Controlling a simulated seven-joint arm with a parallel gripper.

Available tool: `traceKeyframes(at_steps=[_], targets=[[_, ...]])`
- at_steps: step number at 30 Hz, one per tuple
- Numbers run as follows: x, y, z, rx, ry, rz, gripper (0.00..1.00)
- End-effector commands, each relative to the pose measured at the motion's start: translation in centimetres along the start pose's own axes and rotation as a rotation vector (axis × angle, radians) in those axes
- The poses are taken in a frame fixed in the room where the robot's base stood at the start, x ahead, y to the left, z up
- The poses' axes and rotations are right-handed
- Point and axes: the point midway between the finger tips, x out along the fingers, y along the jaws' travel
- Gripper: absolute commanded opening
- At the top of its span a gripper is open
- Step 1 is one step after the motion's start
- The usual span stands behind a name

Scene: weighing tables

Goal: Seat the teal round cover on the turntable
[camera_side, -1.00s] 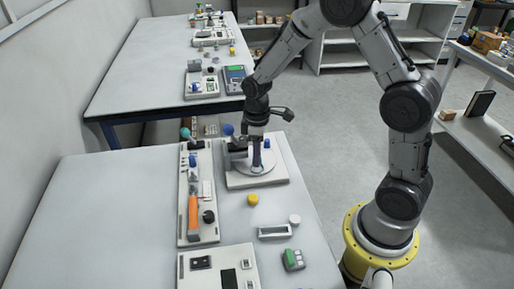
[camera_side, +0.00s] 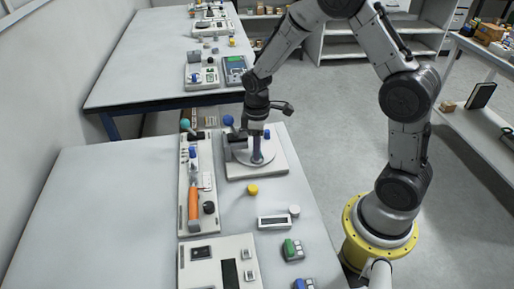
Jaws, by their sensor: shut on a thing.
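The turntable (camera_side: 270,155) is a pale round disc on a white square base (camera_side: 279,171) near the table's far right corner. My gripper (camera_side: 257,136) is above the disc, pointing down. It is shut on a narrow dark bluish upright piece (camera_side: 257,150), whose lower end reaches down to the disc in the picture. I cannot tell whether it touches the disc. No teal round cover shows clearly in or under my gripper. A small teal ball-shaped piece (camera_side: 185,124) shows at the far end of the long panel to the left.
A blue ball (camera_side: 228,120) and a grey block stand left of my gripper. The long panel (camera_side: 185,220) carries an orange handle (camera_side: 193,205). A yellow knob (camera_side: 252,190), a small display box (camera_side: 273,222) and a green-topped device (camera_side: 292,250) lie nearer. The table's left side is clear.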

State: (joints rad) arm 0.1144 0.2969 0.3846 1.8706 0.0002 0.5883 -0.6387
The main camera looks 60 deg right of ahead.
Motion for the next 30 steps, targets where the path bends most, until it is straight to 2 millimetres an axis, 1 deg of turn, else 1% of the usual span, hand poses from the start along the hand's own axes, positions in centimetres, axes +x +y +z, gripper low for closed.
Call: traceKeyframes(at_steps=[14,30], targets=[[0.1,0.0,0.0,0.0,-0.001,-0.001,0.0],[1.1,0.0,0.0,0.0,0.0,0.0,0.0]])
